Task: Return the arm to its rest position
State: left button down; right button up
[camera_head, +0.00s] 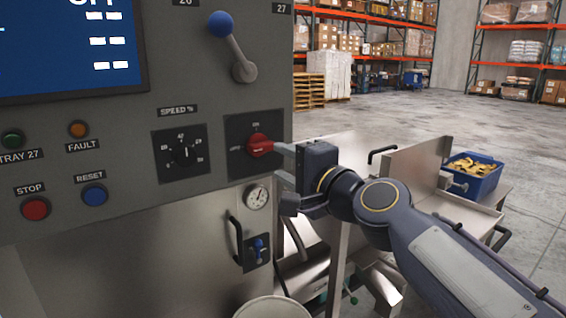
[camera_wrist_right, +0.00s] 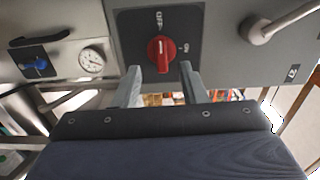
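My right gripper (camera_head: 283,173) is in front of the machine's panel, beside the red rotary switch (camera_head: 260,145). In the right wrist view the two fingers of the right gripper (camera_wrist_right: 160,70) stand apart with an empty gap between them. The red switch (camera_wrist_right: 161,52) shows just beyond the fingertips, on a dark plate with OFF and ON marks; its handle seems to line up with OFF. Whether a finger touches the switch I cannot tell. My right arm comes in from the lower right. My left gripper is not in view.
The panel carries a blue-knobbed lever (camera_head: 233,45), a speed dial (camera_head: 184,153), a red stop button (camera_head: 35,208) and a gauge (camera_head: 257,197). A blue crate (camera_head: 478,182) with yellow pieces stands at the right. Metal troughs lie under my arm. Open floor lies behind.

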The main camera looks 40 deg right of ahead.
dwell(0.3)
jog(key=s+a+f+n+g+y+p, duration=0.3)
jog(key=a+f+n+g+y, duration=0.2)
jog(key=a+f+n, duration=0.5)
jog(key=s+a+f+n+g+p, duration=0.1)
jog(key=s+a+f+n+g, duration=0.2)
jog(key=s+f, duration=0.2)
jog(key=s+a+f+n+g+p, duration=0.1)
jog(key=s+f+n+g, duration=0.3)
jog(key=f, duration=0.7)
jog(key=shift+s+a+y+p, duration=0.3)
jog(key=shift+s+a+y, duration=0.1)
jog(key=shift+s+a, duration=0.55)
